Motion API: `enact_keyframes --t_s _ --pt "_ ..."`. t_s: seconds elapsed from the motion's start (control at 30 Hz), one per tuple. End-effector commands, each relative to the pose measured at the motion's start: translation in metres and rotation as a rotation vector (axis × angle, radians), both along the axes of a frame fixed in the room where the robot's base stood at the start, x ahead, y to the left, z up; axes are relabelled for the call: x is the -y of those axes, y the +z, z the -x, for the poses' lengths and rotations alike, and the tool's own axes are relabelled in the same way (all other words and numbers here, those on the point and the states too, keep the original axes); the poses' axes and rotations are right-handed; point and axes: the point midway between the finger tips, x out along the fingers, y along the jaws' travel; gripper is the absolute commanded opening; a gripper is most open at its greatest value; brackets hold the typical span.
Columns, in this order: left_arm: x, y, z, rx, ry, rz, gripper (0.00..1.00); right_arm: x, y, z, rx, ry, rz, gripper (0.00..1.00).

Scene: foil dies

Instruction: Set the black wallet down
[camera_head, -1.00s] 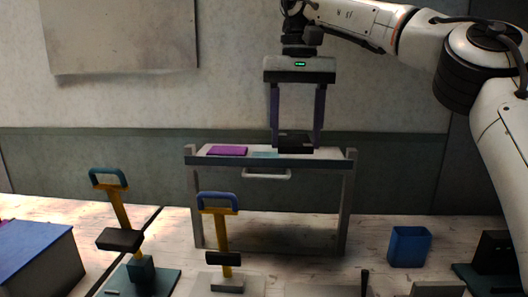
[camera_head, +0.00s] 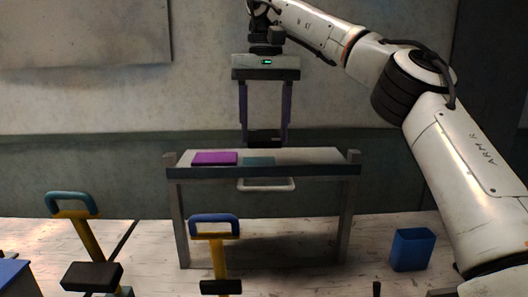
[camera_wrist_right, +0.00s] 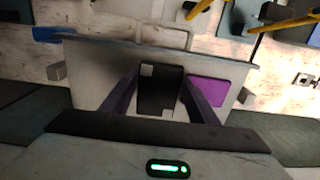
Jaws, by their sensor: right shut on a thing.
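The black wallet (camera_head: 264,138) is between the finger ends of my right gripper (camera_head: 265,141), which is shut on it. In the head view it shows just above the back edge of the table (camera_head: 315,157); I cannot tell its exact height. The wrist view also shows the black wallet (camera_wrist_right: 158,92) between the purple fingers, over the tabletop. A purple flat item (camera_head: 214,158) lies on the table's left part. A dark teal flat item (camera_head: 259,161) lies beside it, nearer the middle. My left gripper is out of view.
The table's right part is bare, and a handle (camera_head: 266,187) sticks out at its front. Yellow-stemmed stands with a teal grip (camera_head: 72,203) and a blue grip (camera_head: 214,219) are in front. A blue bin (camera_head: 411,250) stands at the right.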

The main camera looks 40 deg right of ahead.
Motion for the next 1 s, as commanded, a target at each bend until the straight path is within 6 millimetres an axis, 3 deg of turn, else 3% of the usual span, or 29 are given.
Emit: enact_keyframes --t_s 0.53,0.97,1.0 --pt "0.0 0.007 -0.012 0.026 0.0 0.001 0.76 0.0 -0.049 0.0 0.0 -0.001 -0.001 0.27" --pt "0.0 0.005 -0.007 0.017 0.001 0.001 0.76 0.0 -0.055 0.0 0.004 -0.002 0.0 0.27" --pt "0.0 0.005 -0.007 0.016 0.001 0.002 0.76 0.0 -0.055 0.0 0.004 -0.002 0.0 0.59"
